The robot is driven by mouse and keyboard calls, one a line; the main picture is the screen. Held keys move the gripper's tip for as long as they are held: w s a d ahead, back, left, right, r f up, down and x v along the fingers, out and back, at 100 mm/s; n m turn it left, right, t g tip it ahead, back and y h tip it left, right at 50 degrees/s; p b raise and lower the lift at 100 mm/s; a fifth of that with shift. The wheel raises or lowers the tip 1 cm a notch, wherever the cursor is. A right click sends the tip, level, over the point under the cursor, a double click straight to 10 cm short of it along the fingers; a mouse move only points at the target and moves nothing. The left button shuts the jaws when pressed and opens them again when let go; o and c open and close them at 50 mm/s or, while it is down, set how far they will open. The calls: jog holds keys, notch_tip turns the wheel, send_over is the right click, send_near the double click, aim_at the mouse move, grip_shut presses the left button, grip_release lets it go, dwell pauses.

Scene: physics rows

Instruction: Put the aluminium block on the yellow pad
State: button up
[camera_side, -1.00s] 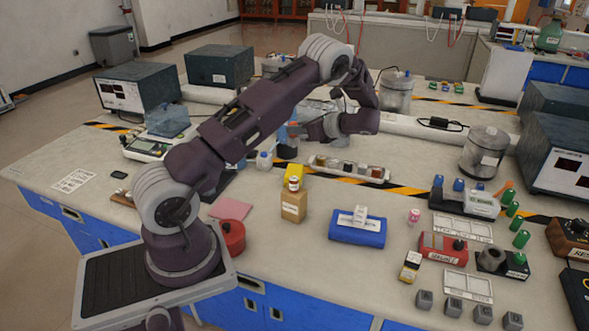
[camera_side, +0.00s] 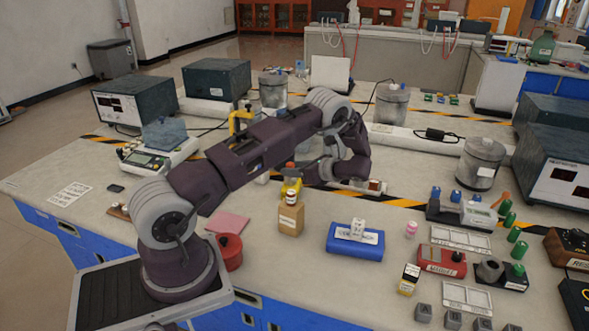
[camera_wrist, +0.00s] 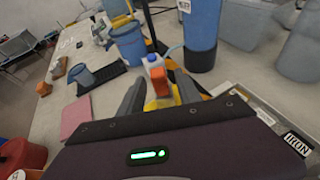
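In the side view my gripper (camera_side: 298,176) hangs low behind the cardboard-brown box, over the yellow pad (camera_side: 285,185), of which only a little shows. In the wrist view two grey fingers stand apart, my gripper (camera_wrist: 160,80) framing yellow pad surface (camera_wrist: 160,103) between them. A small orange-red piece (camera_wrist: 158,82) shows between the fingertips, with clear gaps on both sides; I cannot tell what it is. I cannot pick out the aluminium block. The white sample tray (camera_side: 375,187) is mostly hidden behind my wrist, with an iron label (camera_wrist: 297,145) at the wrist view's right.
The brown box (camera_side: 291,217) with a small bottle stands close in front of the gripper. A blue case (camera_side: 355,242) lies to the right. A tall blue cylinder (camera_wrist: 200,35) and a blue-capped bottle (camera_wrist: 152,60) stand just beyond the fingers. A pink pad (camera_side: 227,224) lies left.

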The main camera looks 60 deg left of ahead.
jog(key=shift+r, duration=0.15)
jog(key=v, duration=1.2)
jog(key=s+d+r+n+t+h, duration=0.1)
jog(key=s+d+r+n+h, duration=0.3)
jog(key=r, duration=0.5)
jog(key=s+d+r+n+t+h, duration=0.6)
jog(key=s+d+r, duration=0.65)
jog(key=d, duration=0.35)
jog(key=s+d+n+t+h, duration=0.2)
jog(key=s+d+n+t, duration=0.1)
jog(key=s+d, duration=0.4)
jog(key=s+f, duration=0.1)
jog(key=s, duration=0.2)
jog(key=shift+n+t, duration=0.3)
